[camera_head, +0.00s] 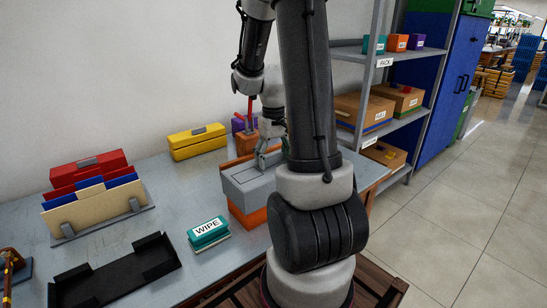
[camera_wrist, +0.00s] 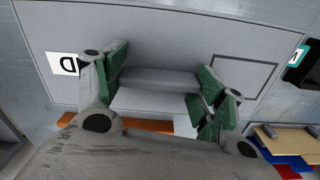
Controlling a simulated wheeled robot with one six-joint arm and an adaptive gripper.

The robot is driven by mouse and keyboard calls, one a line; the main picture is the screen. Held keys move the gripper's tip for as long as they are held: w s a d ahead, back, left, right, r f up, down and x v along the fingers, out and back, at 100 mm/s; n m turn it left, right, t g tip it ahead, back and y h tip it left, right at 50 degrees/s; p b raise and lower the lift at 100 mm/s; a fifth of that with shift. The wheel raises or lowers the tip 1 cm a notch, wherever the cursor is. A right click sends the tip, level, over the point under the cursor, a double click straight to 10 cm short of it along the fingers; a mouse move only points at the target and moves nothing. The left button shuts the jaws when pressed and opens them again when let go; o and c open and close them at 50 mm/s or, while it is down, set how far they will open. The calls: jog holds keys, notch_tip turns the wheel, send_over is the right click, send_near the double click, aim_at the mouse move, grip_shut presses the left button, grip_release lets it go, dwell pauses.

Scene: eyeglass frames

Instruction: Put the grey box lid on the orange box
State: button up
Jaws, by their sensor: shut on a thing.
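The grey box lid (camera_head: 245,192) lies level over the orange box (camera_head: 249,217) near the table's right front. The box's orange front shows below the lid's edge; I cannot tell whether the lid is fully seated. My gripper (camera_head: 268,157) is above the lid and shut on its raised grey handle. In the wrist view, my gripper (camera_wrist: 161,77) has its green-padded fingers on both sides of the handle. The lid's flat top (camera_wrist: 165,40) fills much of that view, with a label at its left. My arm hides part of the box's right side.
A teal WIPE packet (camera_head: 208,233) lies just left of the box. A black tray (camera_head: 115,275), a file holder (camera_head: 95,218), a red case (camera_head: 88,170) and a yellow case (camera_head: 197,142) stand further left. A shelf rack (camera_head: 376,75) is at the right.

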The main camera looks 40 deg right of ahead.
jog(key=shift+f, duration=0.55)
jog(key=o, duration=1.1)
notch_tip(320, 180, up, 12)
dwell(0.5)
